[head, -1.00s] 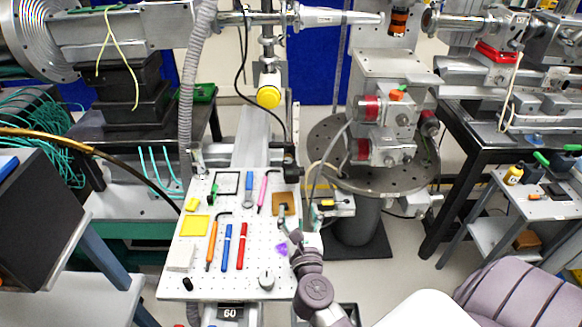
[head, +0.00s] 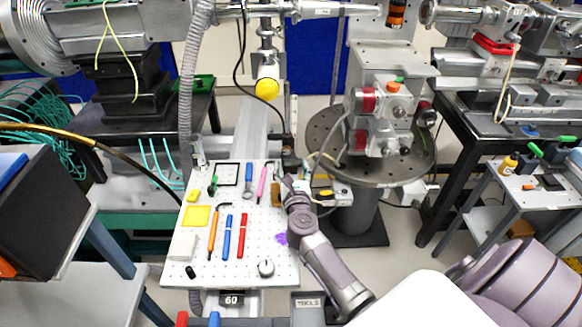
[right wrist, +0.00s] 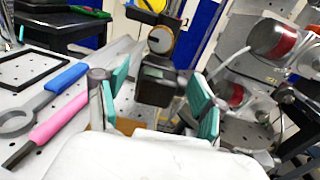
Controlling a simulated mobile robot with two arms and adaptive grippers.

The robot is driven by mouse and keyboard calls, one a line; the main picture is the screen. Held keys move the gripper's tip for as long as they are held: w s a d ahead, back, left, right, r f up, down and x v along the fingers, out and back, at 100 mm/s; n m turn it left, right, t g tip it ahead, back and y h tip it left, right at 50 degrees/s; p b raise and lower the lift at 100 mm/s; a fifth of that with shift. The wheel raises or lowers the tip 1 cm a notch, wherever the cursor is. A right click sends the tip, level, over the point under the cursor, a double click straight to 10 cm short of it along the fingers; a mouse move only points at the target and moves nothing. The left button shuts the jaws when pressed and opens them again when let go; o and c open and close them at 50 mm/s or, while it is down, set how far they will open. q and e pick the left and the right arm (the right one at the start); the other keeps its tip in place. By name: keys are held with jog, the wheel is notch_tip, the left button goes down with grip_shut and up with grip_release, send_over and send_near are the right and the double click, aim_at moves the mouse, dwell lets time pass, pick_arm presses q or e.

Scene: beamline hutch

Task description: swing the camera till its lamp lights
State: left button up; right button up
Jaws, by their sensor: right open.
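My right gripper (head: 288,181) is at the far right corner of the white pegboard. In the right wrist view its two teal-padded fingers (right wrist: 160,98) stand apart. A dark block (right wrist: 158,86), which looks like the camera, shows between and beyond them; I cannot tell whether either finger touches it. A round grey-faced part (right wrist: 160,40) sits above the block. In the head view the dark block (head: 287,162) shows just beyond the gripper, partly hidden. I cannot make out a lit lamp. My left gripper is not in view.
The pegboard (head: 260,215) carries several tools, including a pink-handled one (head: 262,184) and a blue-handled wrench (head: 248,180) close to the gripper. A round perforated table (head: 330,170) with red-and-silver fittings stands to the right. A yellow cap (head: 266,89) is farther back.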

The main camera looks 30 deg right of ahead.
jog(key=shift+c, duration=0.5)
grip_shut()
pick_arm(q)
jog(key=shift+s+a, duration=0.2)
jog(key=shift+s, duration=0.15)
